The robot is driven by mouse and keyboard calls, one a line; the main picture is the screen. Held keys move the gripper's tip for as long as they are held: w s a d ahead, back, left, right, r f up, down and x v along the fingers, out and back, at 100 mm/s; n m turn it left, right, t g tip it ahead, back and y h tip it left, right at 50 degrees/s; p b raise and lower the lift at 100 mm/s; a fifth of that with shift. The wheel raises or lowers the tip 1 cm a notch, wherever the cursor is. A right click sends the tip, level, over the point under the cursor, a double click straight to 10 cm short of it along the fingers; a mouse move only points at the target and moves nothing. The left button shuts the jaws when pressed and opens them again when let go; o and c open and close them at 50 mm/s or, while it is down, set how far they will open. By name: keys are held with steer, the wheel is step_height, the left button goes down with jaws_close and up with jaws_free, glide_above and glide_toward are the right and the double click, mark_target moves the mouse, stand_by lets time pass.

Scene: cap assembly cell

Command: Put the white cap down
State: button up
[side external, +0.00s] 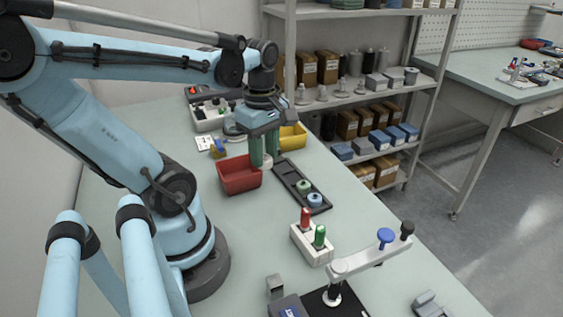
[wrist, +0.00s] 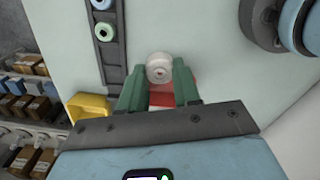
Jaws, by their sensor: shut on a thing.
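The white cap (wrist: 159,66) is round and pale, held between the two green fingertips of my gripper (wrist: 159,79) in the wrist view. In the side external view my gripper (side external: 265,161) points down, with the cap (side external: 267,160) partly hidden between its fingers. It is between the red bin (side external: 239,178) and the dark tray (side external: 289,175). The tray holds a green cap (side external: 303,187) and a blue cap (side external: 315,199) at its near end. I cannot tell the cap's exact height above the table.
A yellow bin (side external: 294,138) stands behind my gripper. A white block (side external: 312,246) with red and green handles stands nearer, beside a metal lever fixture (side external: 370,256). Shelves (side external: 345,102) stand beyond the table. The table between red bin and white block is clear.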

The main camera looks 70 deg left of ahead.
steer(key=s+a+f, duration=0.1)
steer(key=a+f, duration=0.1)
steer(key=a, duration=0.1)
steer(key=s+a+f, duration=0.1)
steer(key=a+f, duration=0.1)
steer(key=a, duration=0.1)
steer(key=s+a+f, duration=0.1)
steer(key=a+f, duration=0.1)
steer(key=a, duration=0.1)
steer(key=shift+s+a+f, duration=0.15)
steer(key=shift+s+a, duration=0.1)
steer(key=shift+a, duration=0.1)
steer(key=shift+f, duration=2)
steer(key=shift+f, duration=0.3)
steer(key=o, duration=0.4)
steer(key=shift+r, duration=0.15)
step_height(320, 180, up, 12)
steer(key=w+d+m+t, duration=0.2)
steer(key=w+d+m, duration=0.2)
steer(key=d+m, duration=0.2)
steer(key=w+d+m+t, duration=0.2)
steer(key=w+d+m, duration=0.2)
steer(key=d+m, duration=0.3)
steer(key=w+d+m+t, duration=0.3)
steer(key=w+d+m, duration=0.1)
steer(key=d+m, duration=0.3)
steer(key=shift+w+r+m, duration=0.2)
steer(key=shift+w+m, duration=0.05)
steer(key=shift+m, duration=0.75)
